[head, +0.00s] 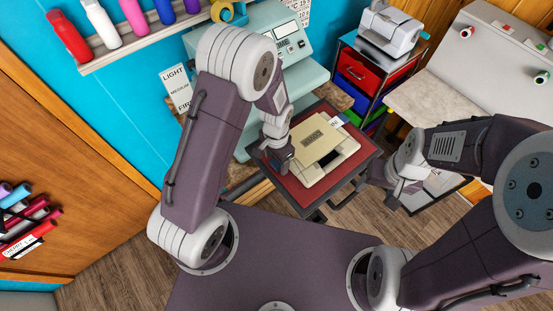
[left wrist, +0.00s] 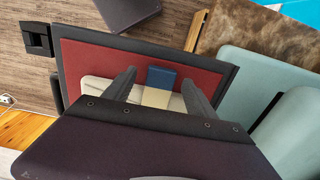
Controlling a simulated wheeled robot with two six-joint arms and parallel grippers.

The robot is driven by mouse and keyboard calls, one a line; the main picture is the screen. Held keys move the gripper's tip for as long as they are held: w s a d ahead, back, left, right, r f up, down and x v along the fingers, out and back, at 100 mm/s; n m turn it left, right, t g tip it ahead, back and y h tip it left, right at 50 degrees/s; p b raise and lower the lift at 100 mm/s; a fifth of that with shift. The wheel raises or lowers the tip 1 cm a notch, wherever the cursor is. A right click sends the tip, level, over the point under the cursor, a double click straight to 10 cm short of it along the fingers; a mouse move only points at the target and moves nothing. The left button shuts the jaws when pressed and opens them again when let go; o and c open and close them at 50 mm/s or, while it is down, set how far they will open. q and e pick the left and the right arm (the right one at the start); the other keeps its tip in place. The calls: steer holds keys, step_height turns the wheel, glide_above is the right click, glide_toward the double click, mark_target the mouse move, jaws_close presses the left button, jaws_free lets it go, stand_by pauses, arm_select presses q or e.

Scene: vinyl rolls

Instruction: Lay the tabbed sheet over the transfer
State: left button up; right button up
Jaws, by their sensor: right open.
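A tan sheet (head: 314,137) with a dark printed patch lies over a paler cream piece (head: 341,163) on the red pad (head: 279,172). A small dark area shows beside the sheet's lower right; I cannot tell whether it is the transfer. In the left wrist view, a blue tab (left wrist: 161,77) joins a cream strip (left wrist: 156,98) above the red pad (left wrist: 83,61). My left gripper (head: 284,160) is at the sheet's left side. Its two fingers (left wrist: 160,92) are apart, either side of the tab. My right gripper (head: 383,187) is open and empty, right of the pad.
A pale teal press (head: 262,38) stands behind the pad. A drawer unit (head: 365,73) with a grey machine (head: 391,27) on top is at the back right. A pale counter (head: 432,98) is further right. Vinyl rolls (head: 28,218) sit at the far left.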

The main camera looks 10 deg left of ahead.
arm_select(q)
steer(key=shift+s, duration=0.1)
steer(key=shift+r, duration=0.35)
step_height(320, 180, up, 8)
steer(key=b, duration=0.1)
steer(key=shift+r, duration=0.25)
